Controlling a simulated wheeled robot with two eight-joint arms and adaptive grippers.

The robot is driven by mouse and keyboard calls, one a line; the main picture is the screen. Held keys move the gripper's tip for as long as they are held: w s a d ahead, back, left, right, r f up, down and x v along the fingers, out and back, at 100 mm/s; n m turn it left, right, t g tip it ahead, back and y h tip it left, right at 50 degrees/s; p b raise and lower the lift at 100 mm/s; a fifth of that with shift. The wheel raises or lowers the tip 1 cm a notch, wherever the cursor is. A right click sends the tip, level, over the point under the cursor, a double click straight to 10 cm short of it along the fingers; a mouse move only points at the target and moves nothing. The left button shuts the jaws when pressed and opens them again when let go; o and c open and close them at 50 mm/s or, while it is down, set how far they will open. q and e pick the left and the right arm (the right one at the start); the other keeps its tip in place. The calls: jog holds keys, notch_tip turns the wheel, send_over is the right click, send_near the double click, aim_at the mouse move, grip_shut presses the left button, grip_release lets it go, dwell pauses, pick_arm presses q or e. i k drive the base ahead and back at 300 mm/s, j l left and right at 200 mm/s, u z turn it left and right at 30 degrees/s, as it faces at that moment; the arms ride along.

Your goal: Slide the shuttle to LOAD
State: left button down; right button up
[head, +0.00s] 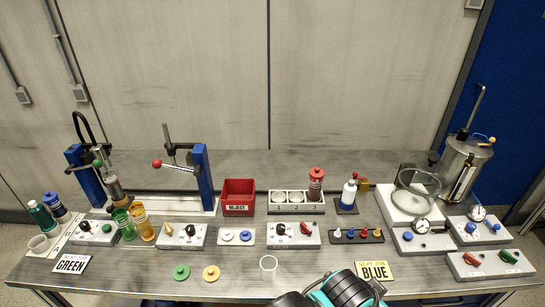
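A pale rail-like base (170,205) runs along the back left of the bench between two blue uprights. No part is clearly readable as the shuttle, and no LOAD mark is legible. The left blue upright (88,180) carries a dark hose and a green-knobbed handle. The right blue upright (204,178) stands at the base's other end, near a red-knobbed lever (158,163) on a dark post. A teal and black part of my arm shows at the bottom edge, right of centre. Neither gripper's fingers are in view.
A red REJECT bin (238,197) stands right of the base. Control boxes with knobs (184,236) line the middle. Green and amber cups (143,222) stand at left. A glass bowl (416,190) and steel tank (464,166) stand at right. The front left is mostly clear.

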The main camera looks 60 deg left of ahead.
aim_at(128, 200)
jog(key=u, duration=3.3)
